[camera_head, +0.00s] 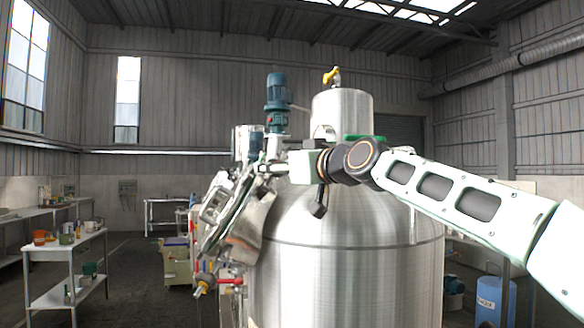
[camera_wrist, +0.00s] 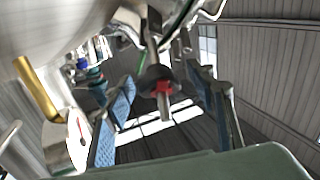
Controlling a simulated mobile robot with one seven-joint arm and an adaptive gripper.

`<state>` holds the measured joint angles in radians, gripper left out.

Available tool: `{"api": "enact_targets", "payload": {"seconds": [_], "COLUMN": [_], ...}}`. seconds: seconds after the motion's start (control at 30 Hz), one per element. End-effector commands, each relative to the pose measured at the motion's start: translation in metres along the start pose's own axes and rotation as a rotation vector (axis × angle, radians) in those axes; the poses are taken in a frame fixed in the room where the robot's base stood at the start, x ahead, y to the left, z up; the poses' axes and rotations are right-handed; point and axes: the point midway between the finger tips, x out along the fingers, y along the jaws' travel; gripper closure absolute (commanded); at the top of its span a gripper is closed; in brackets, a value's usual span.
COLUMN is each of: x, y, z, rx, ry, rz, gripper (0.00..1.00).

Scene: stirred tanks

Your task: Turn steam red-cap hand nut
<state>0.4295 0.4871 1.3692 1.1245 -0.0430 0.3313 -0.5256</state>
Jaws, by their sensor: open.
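The hand nut with the red cap (camera_wrist: 163,88) shows in the wrist view as a dark round body with red on it and a metal stud end pointing toward the camera. My gripper (camera_wrist: 161,74) is open, with one blue-padded finger on each side of the nut. Gaps show between the fingers and the nut; whether either touches it further in, I cannot tell. In the head view my gripper (camera_head: 264,168) is at the left end of my arm, by the upper left of the steel tank (camera_head: 345,265). I cannot make out the red-cap nut there.
A tilted metal lid-like part (camera_head: 236,215) hangs just below my gripper. A blue-green motor (camera_head: 278,92) stands behind. The wrist view shows a brass pipe (camera_wrist: 38,90) and a dial gauge (camera_wrist: 78,138) close at left. A bench (camera_head: 70,252) stands at far left.

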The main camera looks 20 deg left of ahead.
Motion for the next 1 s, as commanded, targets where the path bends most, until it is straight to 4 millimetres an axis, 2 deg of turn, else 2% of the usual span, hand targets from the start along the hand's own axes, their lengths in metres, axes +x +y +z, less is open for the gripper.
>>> {"api": "enact_targets", "payload": {"seconds": [1.0], "x": [-0.087], "y": [0.001], "z": [0.000], "rx": [-0.001], "ry": [0.000], "rz": [0.003], "gripper": [0.49]}}
